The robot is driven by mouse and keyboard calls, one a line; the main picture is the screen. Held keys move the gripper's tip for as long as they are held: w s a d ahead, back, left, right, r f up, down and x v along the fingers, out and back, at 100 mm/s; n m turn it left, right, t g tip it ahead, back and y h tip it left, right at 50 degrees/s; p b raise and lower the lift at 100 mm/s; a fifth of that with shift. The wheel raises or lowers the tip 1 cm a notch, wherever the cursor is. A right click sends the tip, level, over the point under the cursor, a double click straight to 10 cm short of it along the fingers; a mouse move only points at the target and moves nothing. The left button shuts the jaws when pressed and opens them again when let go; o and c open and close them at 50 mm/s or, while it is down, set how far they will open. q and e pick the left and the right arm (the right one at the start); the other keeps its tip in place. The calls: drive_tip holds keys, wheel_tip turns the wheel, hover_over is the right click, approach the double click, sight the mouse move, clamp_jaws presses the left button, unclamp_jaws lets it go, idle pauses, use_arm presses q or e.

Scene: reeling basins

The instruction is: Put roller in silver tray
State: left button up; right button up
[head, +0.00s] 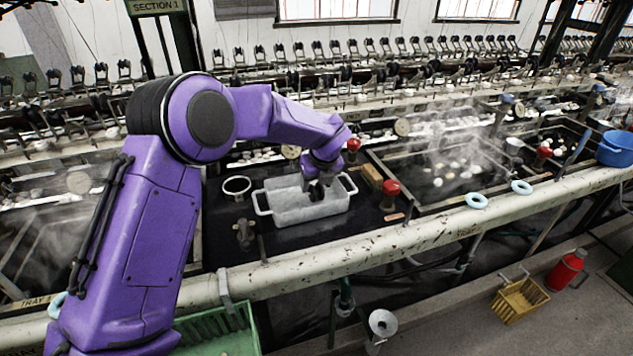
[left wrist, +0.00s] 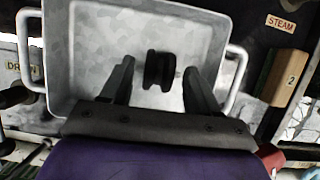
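The silver tray (head: 297,214) is a grey, two-handled pan on the dark bench in the head view. It also fills much of the left wrist view (left wrist: 95,45). My left gripper (head: 318,189) points down over the tray's interior. In the left wrist view its two dark fingers (left wrist: 158,76) are spread apart. The black grooved roller (left wrist: 158,70) is between them, over the tray floor, with a visible gap on each side. I cannot tell whether it rests on the floor. In the head view the roller cannot be told apart from the dark fingers. My right gripper is out of view.
A wooden block (head: 371,177) and a red-topped knob (head: 390,192) stand right of the tray. A white ring (head: 237,186) lies left of it. Steaming basins (head: 450,172) are further right. A pale pipe (head: 380,249) runs along the front edge.

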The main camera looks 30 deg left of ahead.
use_arm(q)
drive_tip(key=shift+r+p, duration=0.3)
drive_tip(key=shift+r, duration=0.05)
drive_tip(key=b+v, duration=0.1)
drive_tip(key=v, duration=1)
drive_tip(key=shift+d+r+b, duration=0.15)
drive_tip(key=shift+r+b, duration=0.15)
drive_tip(key=shift+r, duration=0.05)
drive_tip(key=shift+s, duration=0.15)
